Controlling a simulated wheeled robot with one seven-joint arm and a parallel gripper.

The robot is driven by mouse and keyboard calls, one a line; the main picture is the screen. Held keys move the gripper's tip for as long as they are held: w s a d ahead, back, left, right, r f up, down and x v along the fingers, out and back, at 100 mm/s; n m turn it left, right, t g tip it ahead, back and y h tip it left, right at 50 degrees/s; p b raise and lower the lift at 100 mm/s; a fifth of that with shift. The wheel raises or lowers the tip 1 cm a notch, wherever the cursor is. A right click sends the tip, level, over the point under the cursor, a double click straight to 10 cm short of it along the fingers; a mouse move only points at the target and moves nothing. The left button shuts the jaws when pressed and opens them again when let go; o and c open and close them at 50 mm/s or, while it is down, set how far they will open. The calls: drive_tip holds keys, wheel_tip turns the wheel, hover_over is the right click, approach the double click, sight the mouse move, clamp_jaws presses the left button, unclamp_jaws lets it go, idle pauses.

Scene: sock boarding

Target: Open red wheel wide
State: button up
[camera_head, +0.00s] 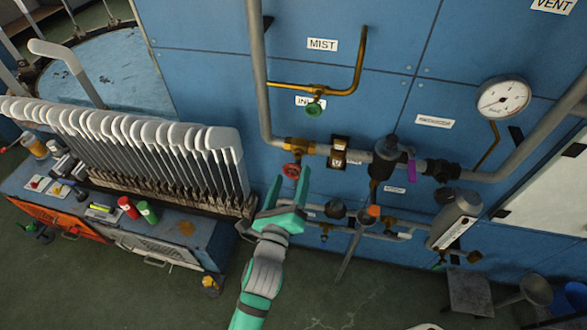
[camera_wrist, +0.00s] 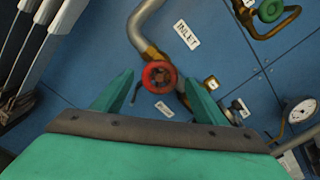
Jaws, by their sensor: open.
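The red wheel (camera_head: 291,171) is a small round handwheel on a brass valve (camera_head: 298,146) in the grey pipe against the blue panel. My gripper (camera_head: 288,192) is open and empty, just below and in front of the wheel in the head view. In the wrist view the red wheel (camera_wrist: 159,75) shows between and beyond the two green fingers (camera_wrist: 155,92). The fingers appear apart from the wheel; the exact gap in depth cannot be told.
A green wheel (camera_head: 314,108) sits above on a brass pipe, near the INLET label (camera_wrist: 186,36). A row of white sock boards (camera_head: 150,135) stands close on the left. A pressure gauge (camera_head: 503,98), grey pipes and a grey cylinder (camera_head: 455,220) lie to the right.

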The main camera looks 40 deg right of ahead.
sight(293, 173)
drive_tip(key=shift+x, duration=2.1)
drive_tip(key=c, duration=1)
